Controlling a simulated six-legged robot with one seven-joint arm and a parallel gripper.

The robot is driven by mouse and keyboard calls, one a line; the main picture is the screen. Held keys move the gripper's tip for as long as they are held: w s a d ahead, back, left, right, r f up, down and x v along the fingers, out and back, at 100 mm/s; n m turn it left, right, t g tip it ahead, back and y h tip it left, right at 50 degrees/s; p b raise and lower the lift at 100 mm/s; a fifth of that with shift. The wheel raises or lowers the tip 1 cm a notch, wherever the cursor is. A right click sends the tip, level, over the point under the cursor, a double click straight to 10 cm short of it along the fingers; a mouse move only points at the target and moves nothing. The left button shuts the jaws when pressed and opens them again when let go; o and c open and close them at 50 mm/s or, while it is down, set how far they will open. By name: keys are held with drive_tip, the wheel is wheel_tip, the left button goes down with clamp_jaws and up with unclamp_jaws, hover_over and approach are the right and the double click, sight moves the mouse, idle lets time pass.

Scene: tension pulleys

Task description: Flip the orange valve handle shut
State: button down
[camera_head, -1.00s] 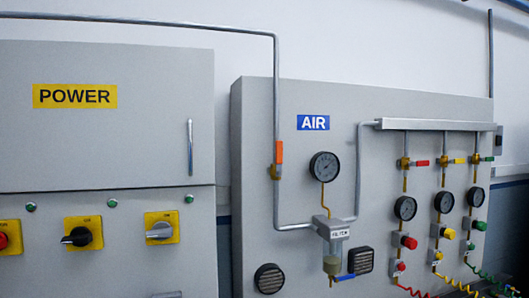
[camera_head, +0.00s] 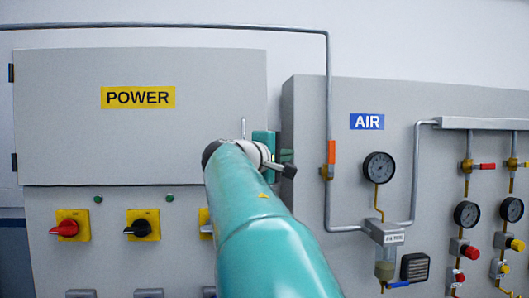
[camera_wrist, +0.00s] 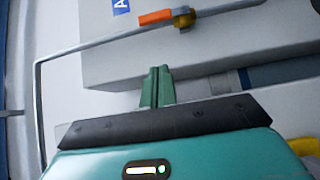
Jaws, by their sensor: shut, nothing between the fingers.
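The orange valve handle (camera_head: 331,152) points straight up along the grey vertical pipe, just above its brass valve body (camera_head: 327,172), on the left side of the AIR panel. In the wrist view the handle (camera_wrist: 156,18) lies along the pipe near the top, with the brass body (camera_wrist: 184,18) to its right. My gripper (camera_head: 287,156) is left of the handle in the head view, apart from it and partly hidden by my own wrist. In the wrist view its green fingers (camera_wrist: 157,72) are together and empty, with the handle beyond their tips.
The POWER cabinet (camera_head: 60,100) is to the left, with rotary switches below. A pressure gauge (camera_head: 379,167) and a filter (camera_head: 385,233) are right of the valve. Smaller valves with red and yellow handles are further right. The panel face around the orange handle is mostly clear.

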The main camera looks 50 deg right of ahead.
drive_tip(key=shift+s+d+r, duration=0.1)
drive_tip(key=shift+r, duration=0.15)
drive_tip(key=shift+d, duration=0.15)
approach(332, 158)
drive_tip(key=w+d+r, duration=0.2)
drive_tip(key=w+d, duration=0.2)
drive_tip(key=w, duration=0.1)
drive_tip(key=s+d, duration=0.2)
drive_tip(key=s, duration=0.1)
drive_tip(key=shift+r, duration=0.1)
